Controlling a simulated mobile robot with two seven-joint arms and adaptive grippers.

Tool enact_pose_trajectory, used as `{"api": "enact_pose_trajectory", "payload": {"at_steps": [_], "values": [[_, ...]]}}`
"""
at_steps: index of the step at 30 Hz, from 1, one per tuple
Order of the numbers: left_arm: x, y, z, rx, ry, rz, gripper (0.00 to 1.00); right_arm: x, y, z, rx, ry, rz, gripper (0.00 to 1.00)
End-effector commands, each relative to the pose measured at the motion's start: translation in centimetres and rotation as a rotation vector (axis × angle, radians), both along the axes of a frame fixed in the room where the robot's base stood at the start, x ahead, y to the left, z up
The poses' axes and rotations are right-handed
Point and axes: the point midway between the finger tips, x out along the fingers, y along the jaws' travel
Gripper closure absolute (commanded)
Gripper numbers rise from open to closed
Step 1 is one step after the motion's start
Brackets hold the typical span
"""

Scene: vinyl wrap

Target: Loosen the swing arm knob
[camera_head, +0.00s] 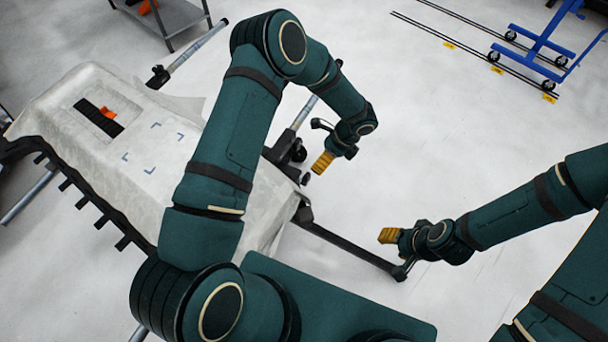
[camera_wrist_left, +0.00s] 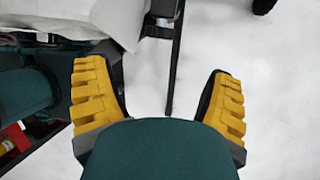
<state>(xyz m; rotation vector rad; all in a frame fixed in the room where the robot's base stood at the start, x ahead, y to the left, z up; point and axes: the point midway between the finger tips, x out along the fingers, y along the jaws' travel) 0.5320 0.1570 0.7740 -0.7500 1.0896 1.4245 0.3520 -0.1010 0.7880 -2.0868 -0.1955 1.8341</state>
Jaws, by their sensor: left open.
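A dark clamp with a small black knob (camera_head: 305,179) sits at the right end of the frame that carries the white draped panel (camera_head: 150,185). I cannot tell for sure that this is the swing arm knob. A black bar (camera_head: 345,245) runs from that corner to the lower right; a dark bar (camera_wrist_left: 175,65) also shows in the left wrist view. My left gripper (camera_head: 322,162) is just above and right of the small knob, apart from it. In the left wrist view its yellow fingers (camera_wrist_left: 152,78) are spread and empty. My right gripper (camera_head: 388,236) is near the bar's far end; its opening is unclear.
A metal tube (camera_head: 303,115) rises from the frame behind my left gripper. A grey cart (camera_head: 170,18) stands at the back left and a blue trolley (camera_head: 540,45) at the back right, by dark floor rails (camera_head: 470,52). The floor between is clear.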

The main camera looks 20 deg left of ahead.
Motion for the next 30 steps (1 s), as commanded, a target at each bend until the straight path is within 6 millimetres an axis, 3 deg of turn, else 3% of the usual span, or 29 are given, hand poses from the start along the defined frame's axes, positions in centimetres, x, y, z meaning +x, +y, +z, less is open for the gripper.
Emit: {"api": "enact_pose_trajectory", "payload": {"at_steps": [5,21,30], "values": [[-0.1,0.7,-1.3,0.011,0.004,-0.009,0.18,-0.1,0.0,-0.2,0.000,0.001,0.000,0.53],[-1.8,4.5,-10.3,0.007,0.003,-0.005,0.18,-0.4,0.1,-1.2,0.002,0.008,0.006,0.53],[-2.1,5.5,-12.3,0.007,0.002,-0.004,0.18,-0.5,0.1,-1.4,0.002,0.011,0.008,0.53]]}}
